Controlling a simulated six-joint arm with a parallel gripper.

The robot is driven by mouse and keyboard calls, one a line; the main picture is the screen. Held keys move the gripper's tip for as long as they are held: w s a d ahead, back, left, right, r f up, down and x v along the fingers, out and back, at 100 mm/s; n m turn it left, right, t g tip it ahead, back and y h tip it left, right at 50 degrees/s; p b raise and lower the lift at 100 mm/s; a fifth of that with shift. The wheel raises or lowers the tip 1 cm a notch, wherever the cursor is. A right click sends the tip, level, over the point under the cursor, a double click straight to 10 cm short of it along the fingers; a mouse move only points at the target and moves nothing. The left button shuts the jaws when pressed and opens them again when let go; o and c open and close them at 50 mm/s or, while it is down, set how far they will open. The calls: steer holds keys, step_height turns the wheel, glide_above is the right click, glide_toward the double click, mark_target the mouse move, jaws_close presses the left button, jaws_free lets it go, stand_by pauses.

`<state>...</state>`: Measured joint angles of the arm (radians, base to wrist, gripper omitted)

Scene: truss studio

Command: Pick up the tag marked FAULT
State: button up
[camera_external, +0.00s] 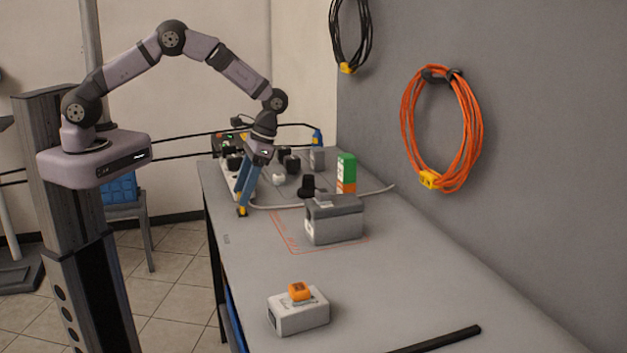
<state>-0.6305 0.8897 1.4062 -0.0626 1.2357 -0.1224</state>
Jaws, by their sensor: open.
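I cannot read the word FAULT on anything, so I cannot tell which thing is the tag. An orange block (299,292) with a small mark sits on a white box (301,315) at the near part of the bench. A green and orange stack (346,172) stands farther back. My gripper (242,210) points down over the bench's left edge, with blue fingers and a yellow patch at their tips. It is open, and no held thing can be made out. It is well behind the white box and left of the grey box.
A grey box (334,219) stands by red outlines on the grey bench (390,280). A white power strip (246,180), a cable and several small dark items crowd the back. A black bar (436,339) lies at the front. Orange cable (408,128) hangs on the wall.

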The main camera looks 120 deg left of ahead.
steer(key=shift+x, duration=1.1)
steer(key=c, duration=1.1)
steer(key=shift+r, duration=0.1)
step_height(320, 180, up, 10)
steer(key=b, duration=0.3)
steer(key=shift+a, duration=0.15)
